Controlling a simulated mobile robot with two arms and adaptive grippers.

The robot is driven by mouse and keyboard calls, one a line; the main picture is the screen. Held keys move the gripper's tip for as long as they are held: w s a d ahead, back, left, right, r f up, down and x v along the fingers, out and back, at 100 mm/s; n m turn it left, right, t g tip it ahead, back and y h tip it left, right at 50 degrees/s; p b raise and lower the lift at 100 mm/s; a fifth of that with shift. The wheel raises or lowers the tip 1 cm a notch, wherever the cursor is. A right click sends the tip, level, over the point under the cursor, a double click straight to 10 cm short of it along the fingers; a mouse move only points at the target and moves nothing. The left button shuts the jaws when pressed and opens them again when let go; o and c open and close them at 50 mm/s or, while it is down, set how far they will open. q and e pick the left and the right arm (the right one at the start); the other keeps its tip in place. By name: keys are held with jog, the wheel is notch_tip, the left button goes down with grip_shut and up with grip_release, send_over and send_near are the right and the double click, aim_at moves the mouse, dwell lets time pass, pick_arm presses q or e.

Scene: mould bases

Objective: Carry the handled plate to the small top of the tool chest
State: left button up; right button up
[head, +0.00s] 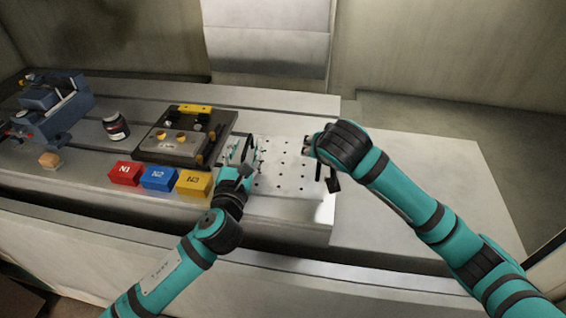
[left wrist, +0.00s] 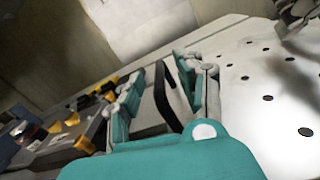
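The handled plate (head: 285,183) is pale, with rows of dark holes, and lies flat on the machine table. It also shows in the left wrist view (left wrist: 262,75). My left gripper (head: 240,152) is at the plate's left edge. In the left wrist view its teal fingers (left wrist: 165,100) stand apart on either side of a black handle (left wrist: 172,92), with gaps visible. My right gripper (head: 318,158) is over the plate's right edge, near a black part (head: 333,182) that looks like the other handle. Its fingers are too small and partly hidden to judge. I cannot make out the tool chest.
A dark mould base (head: 180,140) with yellow parts stands left of the plate. Red (head: 125,173), blue (head: 159,178) and yellow (head: 194,183) blocks sit before it. A jar (head: 116,127), a wooden cube (head: 49,160) and a blue vise (head: 55,108) are further left. The right side is clear.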

pick_arm(q)
jog(key=shift+c, duration=0.2)
pick_arm(e)
jog(key=shift+c, duration=0.2)
pick_arm(q)
grip_shut()
pick_arm(e)
grip_shut()
pick_arm(q)
jog(key=shift+r, duration=0.25)
pick_arm(e)
jog(key=shift+w+r, duration=0.1)
jog(key=shift+r, duration=0.15)
